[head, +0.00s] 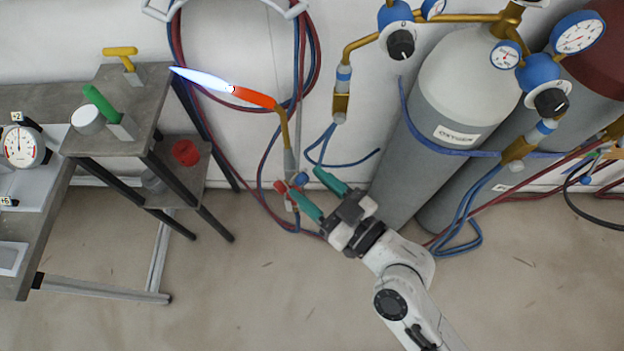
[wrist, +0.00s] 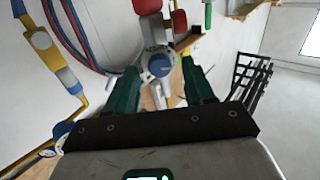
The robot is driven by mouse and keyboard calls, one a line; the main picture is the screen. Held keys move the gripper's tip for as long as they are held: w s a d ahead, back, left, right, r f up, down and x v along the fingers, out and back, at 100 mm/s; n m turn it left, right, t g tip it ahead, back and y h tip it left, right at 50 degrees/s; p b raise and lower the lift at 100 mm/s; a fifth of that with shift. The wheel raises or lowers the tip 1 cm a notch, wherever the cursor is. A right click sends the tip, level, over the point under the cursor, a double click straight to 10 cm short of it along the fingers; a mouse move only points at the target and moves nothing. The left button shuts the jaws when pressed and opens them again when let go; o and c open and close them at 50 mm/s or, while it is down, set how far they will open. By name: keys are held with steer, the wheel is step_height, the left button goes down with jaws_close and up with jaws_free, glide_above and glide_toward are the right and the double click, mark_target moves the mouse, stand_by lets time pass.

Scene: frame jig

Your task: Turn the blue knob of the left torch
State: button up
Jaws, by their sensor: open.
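The lit left torch (head: 284,135) stands upright by the wall, its brass neck bending left into an orange and blue-white flame (head: 210,82). Its blue knob (head: 301,179) sits low on the torch's right side, and a red knob (head: 280,186) is on its left side. My gripper (head: 304,182) is open, with its green fingers on either side of the blue knob. In the wrist view the blue knob (wrist: 159,66) shows round and face-on between the fingertips. Whether a finger touches it I cannot tell. Nothing is held.
Grey gas cylinders (head: 470,80) with gauges and black knobs stand at right. Hoses (head: 265,190) hang by the torch. The floor in front is clear.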

steer(key=shift+w+a, duration=0.2)
steer(key=shift+a, duration=0.05)
steer(key=shift+c, duration=0.3)
jaws_close()
steer(key=m+b, duration=0.2)
steer(key=shift+d+f+b, duration=0.1)
steer(key=shift+f+b, duration=0.2)
steer(key=shift+b, duration=0.05)
steer(key=shift+r+m+b, duration=0.2)
steer(key=shift+m+b, duration=0.25)
steer(key=shift+m, duration=1.05)
steer(key=shift+o, duration=0.3)
jaws_free()
